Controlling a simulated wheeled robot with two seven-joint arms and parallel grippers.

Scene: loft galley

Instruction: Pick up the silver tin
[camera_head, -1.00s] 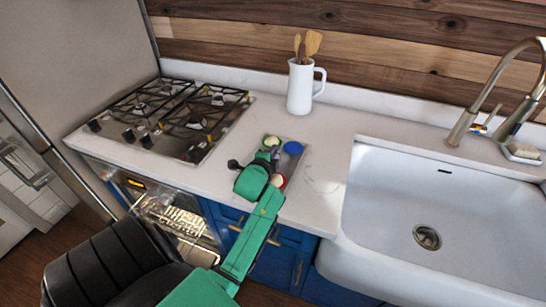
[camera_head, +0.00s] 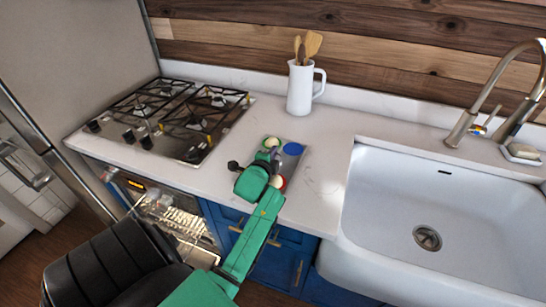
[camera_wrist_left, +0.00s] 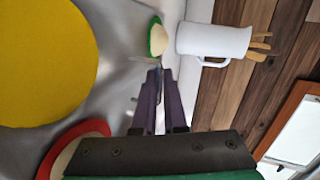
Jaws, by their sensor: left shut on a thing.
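The silver tin (camera_head: 302,160) is a shallow grey tray-like piece on the white counter, between the hob and the sink. Its grey metal also fills much of the left wrist view (camera_wrist_left: 105,75). Coloured round pieces show on it: a blue one (camera_head: 293,148), a green-and-cream one (camera_head: 271,142) and a red-and-cream one (camera_wrist_left: 78,140). A large yellow disc (camera_wrist_left: 40,60) lies close to the wrist camera. My left gripper (camera_head: 274,156) reaches over the tin, its purple fingers (camera_wrist_left: 158,75) together at a thin silver edge. My arm hides part of the tin. My right gripper is out of view.
A white jug with wooden utensils (camera_head: 300,88) stands behind the tin. The gas hob (camera_head: 175,115) is to the left, the white sink (camera_head: 390,205) with its tap (camera_head: 468,125) to the right. Counter (camera_head: 325,175) is clear between tin and sink.

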